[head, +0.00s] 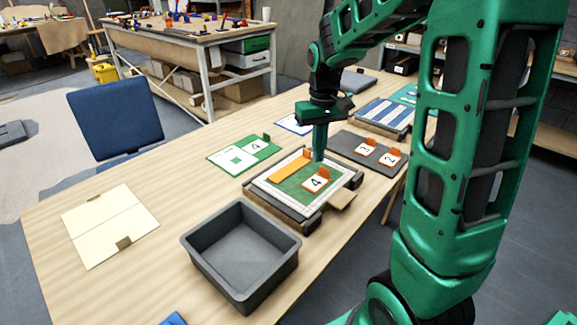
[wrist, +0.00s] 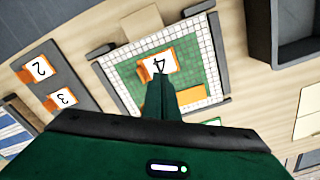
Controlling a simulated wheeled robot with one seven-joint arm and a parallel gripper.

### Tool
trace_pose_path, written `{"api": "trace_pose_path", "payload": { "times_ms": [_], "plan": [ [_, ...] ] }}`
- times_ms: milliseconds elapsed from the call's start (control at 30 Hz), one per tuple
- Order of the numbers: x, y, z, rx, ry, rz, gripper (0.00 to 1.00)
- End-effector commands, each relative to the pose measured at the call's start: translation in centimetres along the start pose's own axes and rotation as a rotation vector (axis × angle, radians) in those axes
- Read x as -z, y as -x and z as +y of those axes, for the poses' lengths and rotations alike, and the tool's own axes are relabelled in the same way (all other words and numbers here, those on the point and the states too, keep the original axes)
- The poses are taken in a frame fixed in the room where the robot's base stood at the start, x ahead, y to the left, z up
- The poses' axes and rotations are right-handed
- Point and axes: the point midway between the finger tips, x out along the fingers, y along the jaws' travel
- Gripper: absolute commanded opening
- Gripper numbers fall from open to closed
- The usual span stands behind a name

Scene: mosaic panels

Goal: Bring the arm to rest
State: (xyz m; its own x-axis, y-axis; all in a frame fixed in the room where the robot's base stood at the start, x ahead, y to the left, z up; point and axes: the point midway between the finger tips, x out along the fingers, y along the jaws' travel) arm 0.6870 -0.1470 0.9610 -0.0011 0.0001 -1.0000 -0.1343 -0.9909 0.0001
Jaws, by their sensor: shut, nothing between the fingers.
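My green gripper (head: 319,150) is above the far edge of the mosaic panel, pointing down. Its fingers are together and hold nothing; they also show in the wrist view (wrist: 160,88). The mosaic panel (head: 262,187) lies in a dark frame on the wooden table. It has a white grid border, a green middle, an orange strip (head: 290,166) and an orange tile marked 4 (head: 317,181). In the wrist view the fingertips overlap the panel near the tile marked 4 (wrist: 158,62). Whether they touch the panel cannot be told.
An empty grey bin (head: 240,250) stands at the front. A dark tray (head: 352,144) holds orange tiles marked 3 and 2. A green-white card (head: 228,157) and a cream folder (head: 85,232) lie left. A blue-striped board (head: 382,114) is at the back. A blue chair (head: 115,120) stands beyond the table.

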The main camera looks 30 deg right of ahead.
Motion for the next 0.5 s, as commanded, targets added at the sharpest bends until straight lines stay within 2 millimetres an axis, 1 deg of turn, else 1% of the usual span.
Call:
{"api": "trace_pose_path", "payload": {
  "times_ms": [167,267,367,467,500],
  "plan": [
    [-0.1,0.0,0.0,0.0,-0.001,0.0,0.0],
    [-0.8,0.4,0.4,-0.001,-0.015,0.002,0.0],
    [-2.8,1.0,1.3,-0.004,-0.047,0.003,0.0],
    [-5.7,1.8,2.5,-0.008,-0.097,0.004,0.0],
    [-7.0,2.0,3.0,-0.008,-0.117,0.005,0.0]
  ]
}}
